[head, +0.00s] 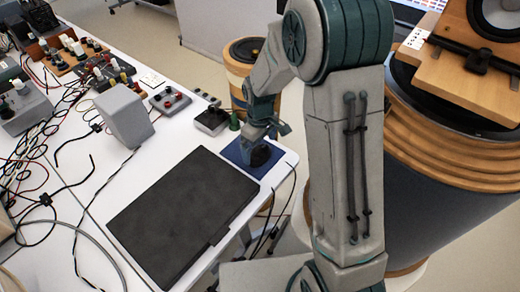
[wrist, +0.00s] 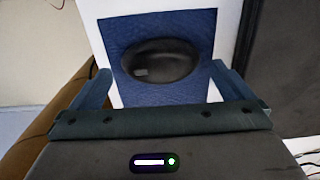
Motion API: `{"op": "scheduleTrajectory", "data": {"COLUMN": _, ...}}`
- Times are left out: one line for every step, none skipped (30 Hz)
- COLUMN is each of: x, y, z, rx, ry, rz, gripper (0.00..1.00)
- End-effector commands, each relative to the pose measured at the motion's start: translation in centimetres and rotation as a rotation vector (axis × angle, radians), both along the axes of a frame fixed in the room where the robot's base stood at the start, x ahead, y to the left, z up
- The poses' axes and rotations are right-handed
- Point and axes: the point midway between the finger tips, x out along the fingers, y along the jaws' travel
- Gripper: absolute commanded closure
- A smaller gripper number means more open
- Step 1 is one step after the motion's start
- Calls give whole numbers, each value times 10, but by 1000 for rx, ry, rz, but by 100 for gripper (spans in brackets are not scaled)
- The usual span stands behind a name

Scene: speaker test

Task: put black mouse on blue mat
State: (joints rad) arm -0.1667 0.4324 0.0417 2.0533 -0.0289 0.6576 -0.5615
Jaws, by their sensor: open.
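The black mouse (wrist: 160,62) lies on the blue mat (wrist: 115,40) in the wrist view, with blue showing all around it. In the head view the mouse (head: 262,156) is a dark shape on the blue mat (head: 236,155) at the table's right end, partly hidden by my gripper. My gripper (wrist: 160,85) is open, its two fingers apart on either side of the mouse's near side, with nothing held between them. In the head view my gripper (head: 262,138) is just above the mat. I cannot tell the exact height of the fingers above it.
A closed black laptop (head: 185,215) lies on the white table (head: 100,170) beside the mat. Small boxes (head: 211,120), a grey block (head: 124,115) and loose cables stand farther left. A large wooden speaker (head: 445,150) is at the right.

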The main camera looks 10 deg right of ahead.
Motion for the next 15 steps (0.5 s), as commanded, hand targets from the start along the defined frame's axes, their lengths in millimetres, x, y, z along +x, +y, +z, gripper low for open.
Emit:
{"op": "scheduleTrajectory", "data": {"x": 1, "y": 0, "z": 14, "rx": 1, "ry": -6, "rz": 0, "gripper": 0}}
{"op": "scheduleTrajectory", "data": {"x": 2, "y": 0, "z": 21, "rx": 1, "ry": -7, "rz": -1, "gripper": 0}}
{"op": "scheduleTrajectory", "data": {"x": 1, "y": 0, "z": 30, "rx": 1, "ry": -7, "rz": 0, "gripper": 0}}
{"op": "scheduleTrajectory", "data": {"x": 1, "y": 0, "z": 37, "rx": 1, "ry": -5, "rz": 0, "gripper": 0}}
{"op": "scheduleTrajectory", "data": {"x": 1, "y": 0, "z": 43, "rx": 1, "ry": -6, "rz": 0, "gripper": 0}}
{"op": "scheduleTrajectory", "data": {"x": 1, "y": 0, "z": 52, "rx": 1, "ry": -6, "rz": 0, "gripper": 0}}
{"op": "scheduleTrajectory", "data": {"x": 1, "y": 0, "z": 57, "rx": 1, "ry": -6, "rz": 0, "gripper": 0}}
{"op": "scheduleTrajectory", "data": {"x": 1, "y": 0, "z": 63, "rx": 1, "ry": -4, "rz": 0, "gripper": 0}}
{"op": "scheduleTrajectory", "data": {"x": 1, "y": 0, "z": 69, "rx": 1, "ry": -4, "rz": 0, "gripper": 0}}
{"op": "scheduleTrajectory", "data": {"x": 1, "y": 0, "z": 73, "rx": 1, "ry": -2, "rz": 0, "gripper": 0}}
{"op": "scheduleTrajectory", "data": {"x": 1, "y": 0, "z": 77, "rx": 1, "ry": -4, "rz": 0, "gripper": 0}}
{"op": "scheduleTrajectory", "data": {"x": 1, "y": 0, "z": 82, "rx": 1, "ry": -4, "rz": 0, "gripper": 0}}
{"op": "scheduleTrajectory", "data": {"x": 1, "y": 0, "z": 84, "rx": 1, "ry": -2, "rz": 0, "gripper": 0}}
{"op": "scheduleTrajectory", "data": {"x": 1, "y": 0, "z": 87, "rx": 1, "ry": -2, "rz": 0, "gripper": 0}}
{"op": "scheduleTrajectory", "data": {"x": 0, "y": 0, "z": 89, "rx": 1, "ry": -2, "rz": -2, "gripper": 0}}
